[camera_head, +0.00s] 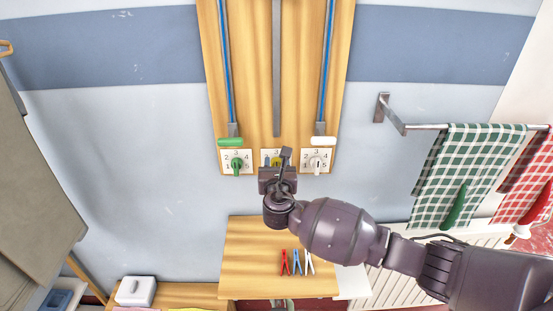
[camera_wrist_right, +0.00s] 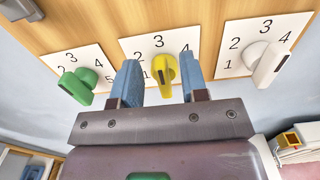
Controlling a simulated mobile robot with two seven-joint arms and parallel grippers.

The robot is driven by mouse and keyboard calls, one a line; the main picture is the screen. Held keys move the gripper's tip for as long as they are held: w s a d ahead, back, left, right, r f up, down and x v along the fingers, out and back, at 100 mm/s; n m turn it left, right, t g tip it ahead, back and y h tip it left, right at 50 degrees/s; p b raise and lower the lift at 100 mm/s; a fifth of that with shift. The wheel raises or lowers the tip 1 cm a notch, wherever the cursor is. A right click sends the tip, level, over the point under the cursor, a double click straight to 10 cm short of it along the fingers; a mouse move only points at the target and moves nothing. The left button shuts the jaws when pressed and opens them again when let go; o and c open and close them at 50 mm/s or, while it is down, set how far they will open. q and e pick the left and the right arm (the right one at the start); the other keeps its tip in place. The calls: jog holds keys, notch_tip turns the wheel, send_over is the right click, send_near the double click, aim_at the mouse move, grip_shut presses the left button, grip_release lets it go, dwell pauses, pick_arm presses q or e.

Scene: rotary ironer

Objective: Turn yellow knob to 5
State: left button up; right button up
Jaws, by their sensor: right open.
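The yellow knob (camera_wrist_right: 163,72) sits on the middle white dial plate (camera_wrist_right: 140,47) in the right wrist view. Numbers 1, 2, 3 and 4 show around it; the place of 5 is hidden behind a finger. Its grip stands roughly upright in that view, and I cannot tell which number it points to. My right gripper (camera_wrist_right: 159,78) is open, with one blue fingertip on each side of the knob and gaps visible. In the head view my right gripper (camera_head: 278,170) covers most of the middle dial (camera_head: 266,155). My left gripper is out of view.
A green knob (camera_head: 237,163) is left of the middle dial and a white knob (camera_head: 317,163) is right of it, both close by. Green (camera_head: 229,142) and white (camera_head: 319,141) handles hang above them. Pegs (camera_head: 296,262) lie on a wooden surface below. Checked towels (camera_head: 455,170) hang at right.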

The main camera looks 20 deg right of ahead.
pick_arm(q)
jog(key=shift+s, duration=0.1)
pick_arm(e)
jog(key=shift+x, duration=1.1)
